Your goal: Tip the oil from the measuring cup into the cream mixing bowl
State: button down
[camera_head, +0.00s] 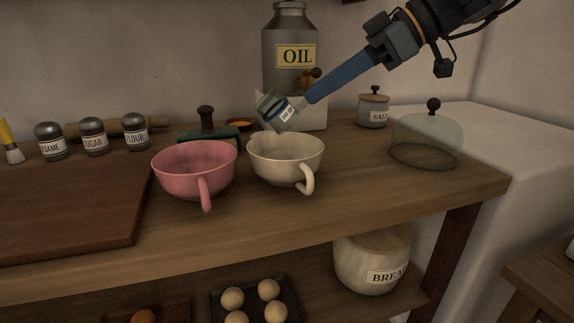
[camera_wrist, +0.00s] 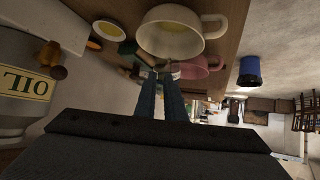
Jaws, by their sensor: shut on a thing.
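The cream mixing bowl (camera_head: 286,160) stands upright on the wooden counter, its handle toward the front right. My gripper (camera_head: 306,99) is shut on the measuring cup (camera_head: 271,105), a small clear cup with a blue band and a white label. The cup is tilted, mouth toward the left, above the back rim of the cream bowl, and apart from it. In the wrist view the cream bowl (camera_wrist: 164,47) shows a pale yellow patch inside. My blue fingers (camera_wrist: 161,82) partly hide the cup there. I cannot make out a stream of oil.
A pink bowl (camera_head: 196,170) stands just left of the cream bowl. A salt jar (camera_head: 372,112) and glass dome (camera_head: 427,138) stand right.

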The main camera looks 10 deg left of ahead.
aim_at(302, 85)
jog(key=shift+w+d+f+y+b, duration=0.25)
jog(key=shift+f+y+b, duration=0.25)
jog(key=shift+b, duration=0.65)
jog(key=a+r+h+p, duration=0.1)
jog(key=p, duration=0.3)
jog(key=a+h+p, duration=0.1)
jog(key=p, duration=0.4)
jog(key=a+r+h+p, duration=0.1)
jog(key=p, duration=0.3)
jog(key=shift+s+a+r+t+h, duration=0.15)
jog(key=shift+s+r+t+h, duration=0.15)
jog(key=shift+r+t, duration=0.1)
jog(key=shift+w+f, duration=0.15)
jog(key=shift+f, duration=0.15)
jog(key=shift+p, duration=0.45)
jog(key=shift+a+r+p, duration=0.15)
jog(key=shift+p, duration=0.15)
